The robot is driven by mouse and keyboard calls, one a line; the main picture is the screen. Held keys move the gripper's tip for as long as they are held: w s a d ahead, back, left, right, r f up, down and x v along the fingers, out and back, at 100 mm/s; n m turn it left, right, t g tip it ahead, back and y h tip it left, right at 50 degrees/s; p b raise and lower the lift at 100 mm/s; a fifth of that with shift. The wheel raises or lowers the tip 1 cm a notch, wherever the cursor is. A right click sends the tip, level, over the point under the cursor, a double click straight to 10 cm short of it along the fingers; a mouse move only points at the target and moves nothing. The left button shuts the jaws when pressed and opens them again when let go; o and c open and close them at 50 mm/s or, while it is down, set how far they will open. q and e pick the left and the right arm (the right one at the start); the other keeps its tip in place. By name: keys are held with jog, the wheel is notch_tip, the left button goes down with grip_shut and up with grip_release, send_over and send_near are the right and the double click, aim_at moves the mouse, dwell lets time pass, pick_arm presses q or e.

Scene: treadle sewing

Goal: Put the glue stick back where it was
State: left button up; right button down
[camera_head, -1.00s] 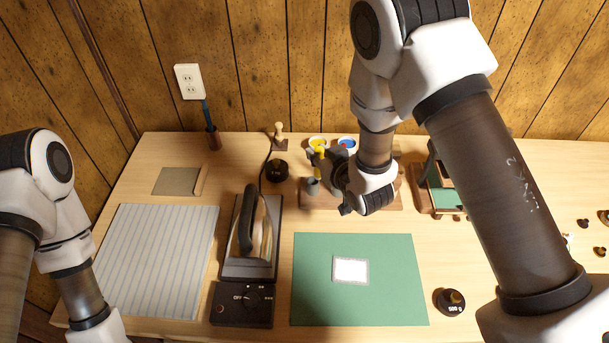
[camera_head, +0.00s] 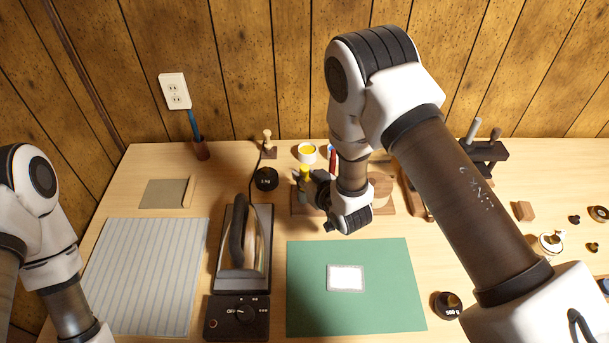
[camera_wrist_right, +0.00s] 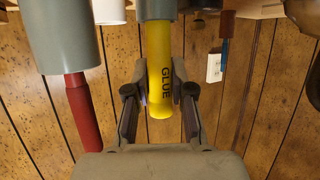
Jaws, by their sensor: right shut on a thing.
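My right gripper (camera_head: 318,190) is shut on the yellow glue stick (camera_head: 305,170), above the left end of a wooden rack (camera_head: 300,208). In the right wrist view, the glue stick (camera_wrist_right: 159,75) stands between the two fingers (camera_wrist_right: 160,105), with its lettering showing. Its far end meets a grey cup (camera_wrist_right: 156,9); I cannot tell how deep it sits in it. A red stick (camera_wrist_right: 77,110) stands in another grey cup (camera_wrist_right: 60,35) beside it. My left gripper is out of view; only its arm shows at the left edge.
An iron (camera_head: 243,245) stands left of the green mat (camera_head: 310,310), which has a white patch (camera_head: 346,278) on it. A black weight (camera_head: 266,179) and a yellow-filled jar (camera_head: 307,153) are near the rack. A striped cloth (camera_head: 145,275) lies at left.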

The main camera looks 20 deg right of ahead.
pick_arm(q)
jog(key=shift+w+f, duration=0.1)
pick_arm(e)
jog(key=shift+s+f, duration=0.1)
jog(key=shift+f, duration=0.3)
jog(key=c, duration=1)
grip_release()
jog(key=shift+f, duration=0.1)
jog(key=shift+w, duration=0.35)
jog(key=shift+s, duration=0.25)
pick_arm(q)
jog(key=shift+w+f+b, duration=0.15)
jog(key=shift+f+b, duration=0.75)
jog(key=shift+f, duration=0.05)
pick_arm(e)
jog(key=v, duration=1.1)
jog(key=shift+s+r, duration=0.2)
jog(key=shift+r, duration=0.3)
